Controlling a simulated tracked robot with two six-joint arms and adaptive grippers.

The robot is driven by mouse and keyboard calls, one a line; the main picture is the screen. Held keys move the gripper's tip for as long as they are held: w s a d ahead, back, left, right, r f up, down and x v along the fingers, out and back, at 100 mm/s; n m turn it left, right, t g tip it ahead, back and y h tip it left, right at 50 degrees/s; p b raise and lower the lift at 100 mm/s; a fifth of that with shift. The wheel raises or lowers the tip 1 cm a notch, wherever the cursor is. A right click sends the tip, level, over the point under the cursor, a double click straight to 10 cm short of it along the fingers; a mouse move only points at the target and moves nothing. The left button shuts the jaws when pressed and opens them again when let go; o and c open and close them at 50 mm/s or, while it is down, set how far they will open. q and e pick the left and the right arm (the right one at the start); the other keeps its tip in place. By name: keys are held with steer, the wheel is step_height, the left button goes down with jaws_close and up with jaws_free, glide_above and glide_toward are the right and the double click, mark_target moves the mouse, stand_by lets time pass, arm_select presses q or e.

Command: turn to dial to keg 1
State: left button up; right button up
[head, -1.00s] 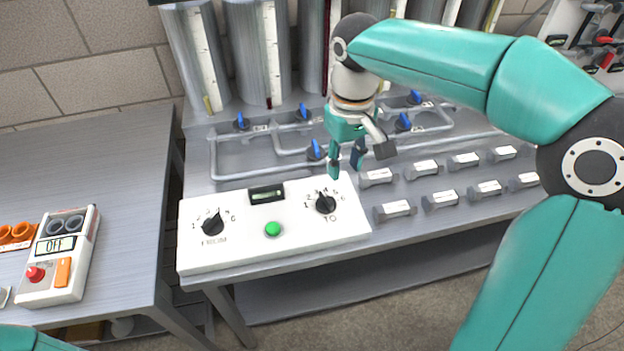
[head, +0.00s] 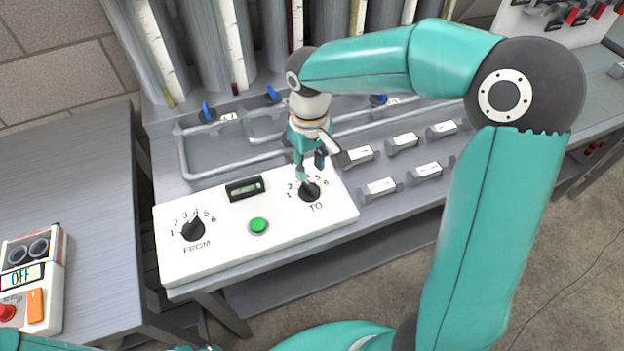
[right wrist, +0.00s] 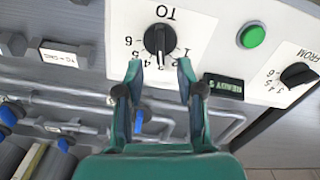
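The black TO dial (head: 309,191) sits on the white control panel (head: 270,240), ringed by numbers 1 to 6. It also shows in the right wrist view (right wrist: 158,38), upside down. Its pointer faces the middle numbers; I cannot tell exactly which. My right gripper (head: 310,170) is just above and behind the TO dial. In the right wrist view its two fingers (right wrist: 158,70) are apart, with nothing between them, and the dial lies just beyond the tips. My left gripper is out of view.
The black FROM dial (head: 192,229), a green button (head: 258,226) and a small READY display (right wrist: 223,87) share the panel. Labelled grey blocks (head: 380,188) stand right of it. Pipes with blue valves (head: 270,95) run behind. A control box reading OFF (head: 30,275) is at the left.

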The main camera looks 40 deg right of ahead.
mark_target(310, 185)
step_height(310, 185, down, 6)
steer(key=shift+f, duration=0.1)
stand_by(0.4)
